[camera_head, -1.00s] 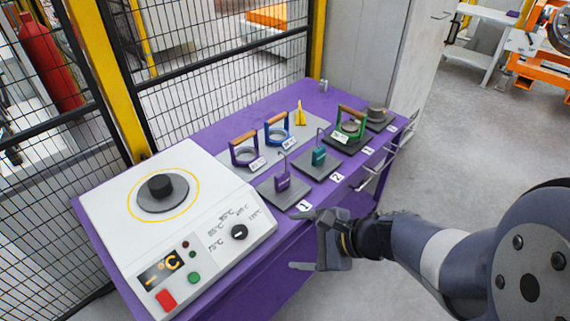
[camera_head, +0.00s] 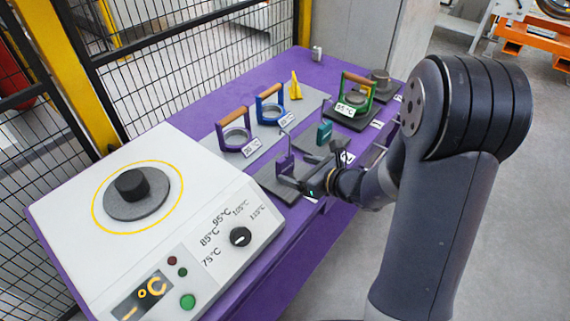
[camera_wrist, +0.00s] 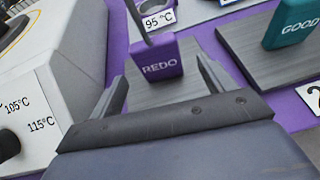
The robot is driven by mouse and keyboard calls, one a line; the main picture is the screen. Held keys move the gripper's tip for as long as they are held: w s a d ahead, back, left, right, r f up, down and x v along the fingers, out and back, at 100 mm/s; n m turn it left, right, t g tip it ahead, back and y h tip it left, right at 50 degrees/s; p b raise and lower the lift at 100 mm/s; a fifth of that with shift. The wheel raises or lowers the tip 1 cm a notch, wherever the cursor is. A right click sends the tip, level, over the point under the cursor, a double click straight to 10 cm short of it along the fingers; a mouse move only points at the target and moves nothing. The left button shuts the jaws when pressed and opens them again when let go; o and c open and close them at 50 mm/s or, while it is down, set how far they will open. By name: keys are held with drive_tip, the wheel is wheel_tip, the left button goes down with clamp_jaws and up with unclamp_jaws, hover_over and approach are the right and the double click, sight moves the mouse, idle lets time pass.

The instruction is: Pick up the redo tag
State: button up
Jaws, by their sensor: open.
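The redo tag (camera_wrist: 160,62) is a purple block lettered REDO with a thin rod or hook rising from its top. It stands upright on a dark grey plate (camera_wrist: 258,55). In the head view the tag (camera_head: 285,164) is on the near plate beside the white heater. My gripper (camera_wrist: 164,84) is open, with one finger on each side of the tag's lower part in the wrist view. I cannot tell whether the fingers touch it. In the head view my gripper (camera_head: 305,178) is low, just right of the tag and partly over its plate.
A teal tag lettered GOOD (camera_wrist: 290,22) stands on the neighbouring plate. The white heater (camera_head: 215,180) is close on the left.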

sight(288, 165)
drive_tip(key=shift+p+x, duration=0.3)
drive_tip(key=shift+x, duration=2.4)
drive_tip(key=shift+r, duration=0.15)
drive_tip(key=shift+c, duration=0.4)
drive_tip(key=c, duration=1.1)
drive_tip(key=shift+o, duration=0.2)
